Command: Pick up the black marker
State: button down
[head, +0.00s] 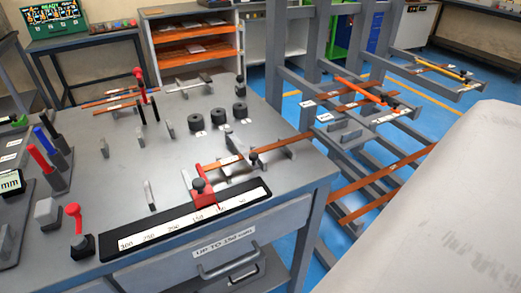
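A black marker (44,121) appears to stand tilted in a grey holder (64,160) at the left edge of the grey workbench. A blue marker (45,143) and a red marker (41,158) stand beside it in the same row, nearer the camera. The lower ends of the markers are hidden by the holder. My gripper is not in view.
A display reading "mm" (12,183) lies at the bench's left edge. A red-handled tool (74,218), black cylinders (218,116) and a ruler strip (195,226) are on the bench (120,180). A rack with copper bars (365,92) stands right.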

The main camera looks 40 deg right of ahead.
aim_at(43, 117)
jog(key=i+l+u, duration=0.15)
jog(key=l+u, duration=0.15)
jog(key=i+l+u, duration=0.1)
jog(key=l+u, duration=0.25)
jog(key=l, duration=0.15)
jog(key=i, duration=0.5)
